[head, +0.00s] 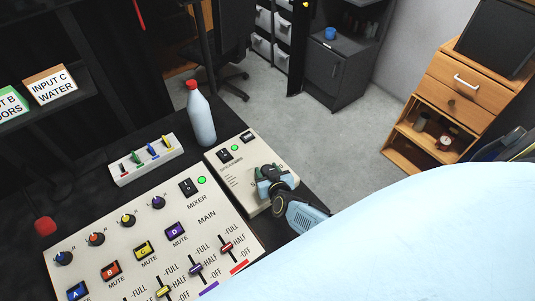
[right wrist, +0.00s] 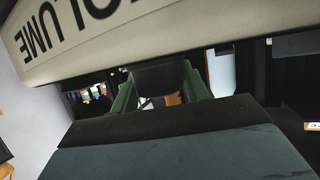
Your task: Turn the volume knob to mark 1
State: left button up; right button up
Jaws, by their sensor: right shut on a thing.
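The volume box (head: 232,179) is a cream panel at the right end of the desk, with a black switch (head: 224,156) and small print. My right gripper (head: 268,181) is over the right part of this box and covers the knob area in the head view. In the right wrist view, the green fingers of my right gripper (right wrist: 160,92) are shut on the dark volume knob (right wrist: 158,77), one finger on each side. The panel with the large word VOLUME (right wrist: 75,27) is just beyond. The scale marks and the knob's pointer are hidden. My left gripper is not in view.
The mixer panel (head: 130,240) with knobs, buttons and sliders lies to the left of the volume box. A white bottle with a red cap (head: 201,120) stands behind the box. A small panel of coloured levers (head: 147,160) and a red button (head: 45,226) are further left.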

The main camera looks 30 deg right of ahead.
jog(key=shift+m+h, duration=0.3)
jog(key=shift+h, duration=0.1)
jog(key=o, duration=1)
jog(key=shift+s+a+r+p, duration=0.1)
jog(key=shift+s+r+p, duration=0.05)
jog(key=shift+s+p, duration=0.15)
jog(key=p+v, duration=0.4)
jog(key=v, duration=0.8)
jog(key=shift+s+r, duration=0.2)
jog(key=shift+s, duration=0.1)
jog(key=shift+a, duration=0.1)
